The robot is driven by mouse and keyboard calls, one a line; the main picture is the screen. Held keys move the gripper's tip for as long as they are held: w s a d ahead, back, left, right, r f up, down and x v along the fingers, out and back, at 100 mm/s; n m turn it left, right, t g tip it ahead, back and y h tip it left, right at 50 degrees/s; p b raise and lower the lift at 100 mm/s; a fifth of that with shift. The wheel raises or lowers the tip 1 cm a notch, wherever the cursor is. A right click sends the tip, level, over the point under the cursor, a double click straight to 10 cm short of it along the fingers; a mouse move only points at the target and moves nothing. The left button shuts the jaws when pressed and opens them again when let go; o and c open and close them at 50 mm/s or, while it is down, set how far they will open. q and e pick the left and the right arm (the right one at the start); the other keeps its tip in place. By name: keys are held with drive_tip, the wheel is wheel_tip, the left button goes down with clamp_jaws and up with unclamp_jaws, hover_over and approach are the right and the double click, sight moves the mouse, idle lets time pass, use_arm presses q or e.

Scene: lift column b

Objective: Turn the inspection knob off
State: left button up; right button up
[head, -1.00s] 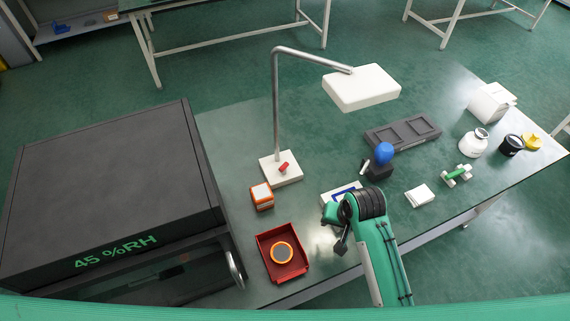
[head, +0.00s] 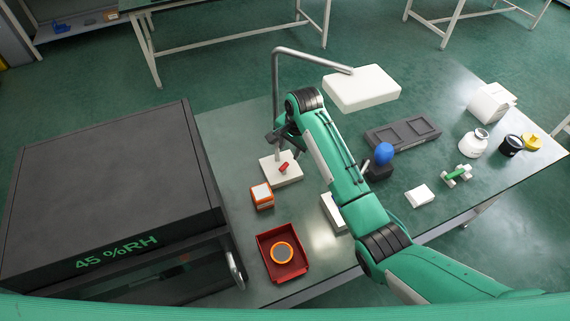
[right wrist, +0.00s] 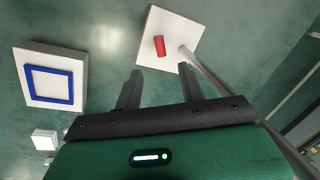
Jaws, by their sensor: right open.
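The inspection knob (head: 284,168) is a small red bar on the white base (head: 291,178) of the lamp. The lamp's bent grey pole (head: 276,95) carries a white head (head: 361,88). The knob also shows in the right wrist view (right wrist: 159,46), on the white base (right wrist: 190,28). My right gripper (head: 276,141) is over the lamp base, near the pole, above the knob. In the right wrist view its two dark fingers (right wrist: 160,78) are apart and empty, with the knob beyond their tips. My left gripper is not in view.
A dark cabinet (head: 105,185) stands left. An orange-white box (head: 262,196) and a red tray (head: 299,262) with a round orange-rimmed item lie in front of the base. A blue-topped item (head: 384,153), a grey tray (head: 420,129) and jars stand right. The lamp pole is close to my gripper.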

sight(285, 166)
drive_tip(key=f, duration=0.3)
drive_tip(key=a+f, duration=0.1)
drive_tip(key=f, duration=0.2)
drive_tip(key=w+f, duration=0.1)
drive_tip(key=f, duration=0.3)
drive_tip(key=shift+w+a+p, duration=0.1)
drive_tip(key=shift+a+p, duration=0.15)
drive_tip(key=shift+p, duration=0.1)
drive_tip(key=shift+c, duration=0.4)
clamp_jaws()
